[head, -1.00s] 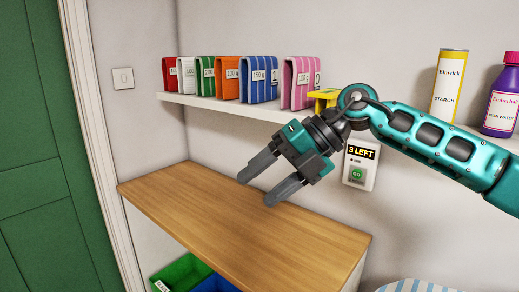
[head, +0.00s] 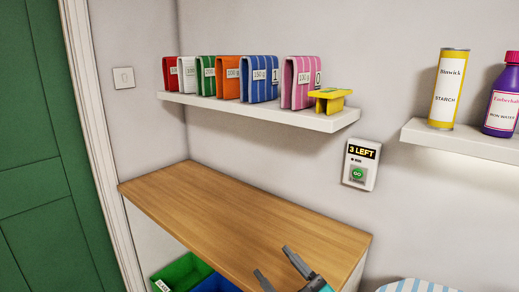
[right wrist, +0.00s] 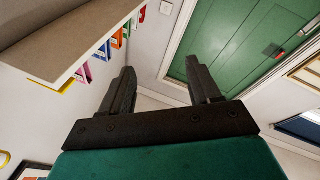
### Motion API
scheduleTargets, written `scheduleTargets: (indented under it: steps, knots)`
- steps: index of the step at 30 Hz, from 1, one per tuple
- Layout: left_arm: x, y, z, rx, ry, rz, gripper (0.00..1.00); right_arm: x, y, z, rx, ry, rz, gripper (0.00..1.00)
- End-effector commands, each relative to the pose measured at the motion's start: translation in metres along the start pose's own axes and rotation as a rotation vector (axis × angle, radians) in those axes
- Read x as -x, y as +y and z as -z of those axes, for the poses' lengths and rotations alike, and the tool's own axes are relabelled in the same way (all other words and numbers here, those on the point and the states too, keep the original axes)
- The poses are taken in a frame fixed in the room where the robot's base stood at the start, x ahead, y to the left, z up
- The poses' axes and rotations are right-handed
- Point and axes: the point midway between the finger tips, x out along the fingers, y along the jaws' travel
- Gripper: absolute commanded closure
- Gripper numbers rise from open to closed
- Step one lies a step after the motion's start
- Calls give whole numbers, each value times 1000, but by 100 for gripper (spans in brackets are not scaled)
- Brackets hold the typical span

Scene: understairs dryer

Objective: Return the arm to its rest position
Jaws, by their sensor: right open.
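My right gripper (head: 278,268) is at the bottom edge of the head view, low in front of the wooden counter. Its two dark fingers are apart with nothing between them. In the right wrist view my right gripper (right wrist: 165,85) also shows open and empty, its fingers pointing towards the green door. Most of my right arm is out of the head view. My left gripper is not in view.
A wooden counter (head: 230,220) has a bare top. Above it a white shelf (head: 330,122) holds several coloured bags and a yellow stand (head: 329,97). A "3 LEFT" panel (head: 360,165) is on the wall. Green (head: 182,272) and blue bins sit below. A green door (head: 40,150) is left.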

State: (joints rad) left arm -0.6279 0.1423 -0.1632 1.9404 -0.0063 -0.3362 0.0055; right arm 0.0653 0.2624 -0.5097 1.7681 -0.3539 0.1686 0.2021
Motion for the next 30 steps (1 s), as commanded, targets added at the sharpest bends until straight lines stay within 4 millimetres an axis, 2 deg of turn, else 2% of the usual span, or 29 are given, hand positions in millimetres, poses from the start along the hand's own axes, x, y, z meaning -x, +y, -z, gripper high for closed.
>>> scheduleTargets:
  steps: [1, 3, 5, 7, 9, 12, 15, 19, 25, 30]
  knots:
    - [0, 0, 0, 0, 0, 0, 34, 22, -4, -23, -60, -94, -40, 38]
    - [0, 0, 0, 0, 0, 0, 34, 53, -7, -52, -131, -226, -93, 38]
    - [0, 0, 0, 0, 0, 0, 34, 84, -12, -77, -190, -342, -132, 38]
    - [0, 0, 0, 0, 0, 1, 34, 123, -20, -102, -254, -478, -171, 38]
    - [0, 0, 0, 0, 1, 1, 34, 162, -30, -122, -312, -604, -200, 38]
    - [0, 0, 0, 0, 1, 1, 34, 212, -44, -140, -380, -757, -227, 38]
    - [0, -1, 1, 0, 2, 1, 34, 249, -55, -150, -424, -864, -242, 38]
    - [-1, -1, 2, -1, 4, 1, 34, 272, -62, -155, -453, -929, -249, 38]
    - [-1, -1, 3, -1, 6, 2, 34, 275, -63, -155, -457, -940, -249, 38]
    - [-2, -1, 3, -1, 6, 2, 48, 275, -63, -156, -456, -939, -249, 52]
